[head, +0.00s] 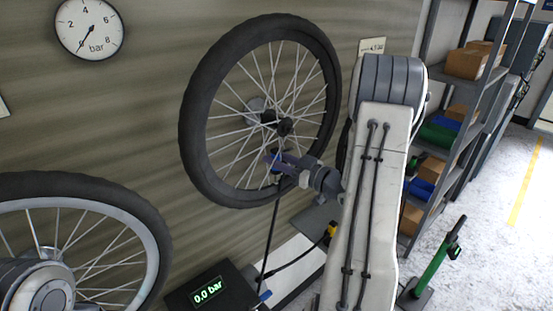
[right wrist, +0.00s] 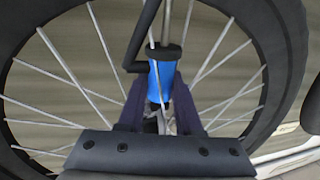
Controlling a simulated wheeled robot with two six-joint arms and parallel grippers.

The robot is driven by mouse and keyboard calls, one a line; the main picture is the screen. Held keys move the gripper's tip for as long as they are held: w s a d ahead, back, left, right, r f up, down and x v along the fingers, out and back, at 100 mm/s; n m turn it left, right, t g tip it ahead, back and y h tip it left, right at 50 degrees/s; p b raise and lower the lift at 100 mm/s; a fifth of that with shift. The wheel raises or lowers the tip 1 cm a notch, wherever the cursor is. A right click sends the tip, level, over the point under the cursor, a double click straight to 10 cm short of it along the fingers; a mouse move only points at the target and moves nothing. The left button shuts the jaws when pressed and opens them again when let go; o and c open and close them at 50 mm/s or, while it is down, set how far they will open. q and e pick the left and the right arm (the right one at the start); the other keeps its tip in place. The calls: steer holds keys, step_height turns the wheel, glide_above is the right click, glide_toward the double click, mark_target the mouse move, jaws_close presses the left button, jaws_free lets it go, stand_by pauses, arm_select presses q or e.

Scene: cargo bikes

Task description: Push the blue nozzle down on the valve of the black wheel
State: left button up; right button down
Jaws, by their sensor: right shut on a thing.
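The black wheel (head: 197,112), with a black tyre and thin spokes, is upright before the wall in the head view. My right gripper (head: 277,162) reaches in among its lower spokes. In the right wrist view its two fingers (right wrist: 160,108) are shut on the blue nozzle (right wrist: 163,77), a short blue cylinder with a black collar and a black hose. The nozzle also shows small in the head view (head: 275,157). A thin spoke crosses before it. I cannot clearly make out the valve or whether the nozzle touches it. My left gripper is not in view.
A second wheel (head: 146,221) with a grey rim stands at lower left. A pump display (head: 208,292) reads 0.0 bar; the wall gauge (head: 89,28) is above. Shelves (head: 456,84) with boxes stand at right, and a green tool (head: 437,262) stands on the floor.

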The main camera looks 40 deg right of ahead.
steer(key=shift+f+b, duration=0.3)
stand_by(0.6)
steer(key=c, duration=0.5)
jaws_free()
steer(key=shift+o, duration=0.5)
steer(key=shift+s, duration=0.1)
steer(key=v, duration=1)
